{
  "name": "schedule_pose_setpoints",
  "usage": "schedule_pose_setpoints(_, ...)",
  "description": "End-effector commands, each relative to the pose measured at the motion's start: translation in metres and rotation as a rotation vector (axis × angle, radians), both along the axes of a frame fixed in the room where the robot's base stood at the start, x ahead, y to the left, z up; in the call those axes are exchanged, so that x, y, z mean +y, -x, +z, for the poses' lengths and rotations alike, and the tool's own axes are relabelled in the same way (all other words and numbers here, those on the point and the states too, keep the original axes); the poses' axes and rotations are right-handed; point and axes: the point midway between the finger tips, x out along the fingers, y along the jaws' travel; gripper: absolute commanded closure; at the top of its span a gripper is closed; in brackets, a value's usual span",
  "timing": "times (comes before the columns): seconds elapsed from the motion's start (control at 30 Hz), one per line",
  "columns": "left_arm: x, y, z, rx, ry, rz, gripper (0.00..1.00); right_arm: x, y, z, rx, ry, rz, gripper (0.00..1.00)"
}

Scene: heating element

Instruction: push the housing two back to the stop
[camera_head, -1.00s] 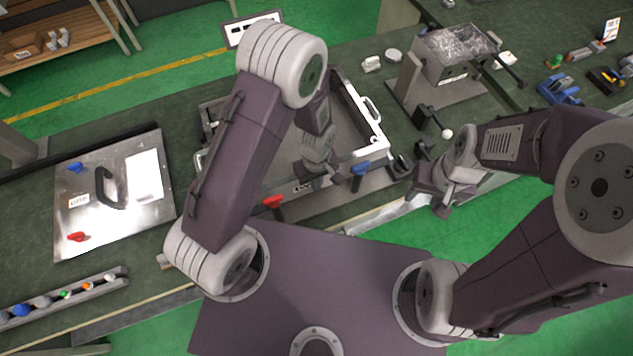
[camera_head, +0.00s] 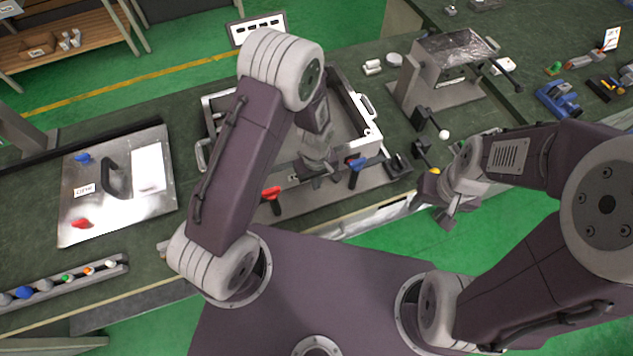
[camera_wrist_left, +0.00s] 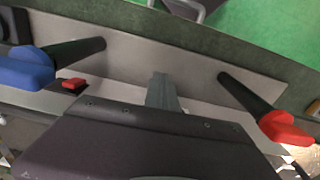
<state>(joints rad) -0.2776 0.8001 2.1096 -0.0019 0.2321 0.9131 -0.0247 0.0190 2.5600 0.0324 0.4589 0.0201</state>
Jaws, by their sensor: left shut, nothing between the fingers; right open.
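An open box-like metal housing (camera_head: 369,128) with pale walls and side handles sits on the green bench, partly hidden by my left arm. I cannot read a number on it. My left gripper (camera_head: 318,168) is shut and empty at the housing's front side, between a red-handled lever (camera_head: 270,194) and a blue-handled lever (camera_head: 356,162). In the left wrist view the shut fingers (camera_wrist_left: 162,90) point at a grey strip between the blue handle (camera_wrist_left: 25,70) and the red handle (camera_wrist_left: 285,129); contact is unclear. My right gripper (camera_head: 440,205) is open and empty, in front of the bench edge.
A metal plate (camera_head: 148,204) with a black handle lies left. A rail (camera_head: 70,284) with coloured knobs is at front left. A grey box-shaped fixture (camera_head: 440,58) and black levers stand right of the housing. Tools, including a blue one (camera_head: 560,98), lie far right.

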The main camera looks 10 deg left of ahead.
Motion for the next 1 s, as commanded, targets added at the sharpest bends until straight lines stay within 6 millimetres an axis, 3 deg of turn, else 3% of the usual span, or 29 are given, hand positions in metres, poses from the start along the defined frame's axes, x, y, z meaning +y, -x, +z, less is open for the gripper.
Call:
schedule_pose_setpoints(0.53, 0.0, -0.001, 0.091, -0.003, 0.0, -0.001, 1.0, 0.0, 0.0, -0.009, 0.0, 0.0, 0.0, 0.55)
schedule_pose_setpoints(1.0, 0.0, 0.0, 0.1, 0.001, 0.0, -0.001, 1.0, 0.0, 0.0, -0.009, 0.0, 0.0, 0.0, 0.55)
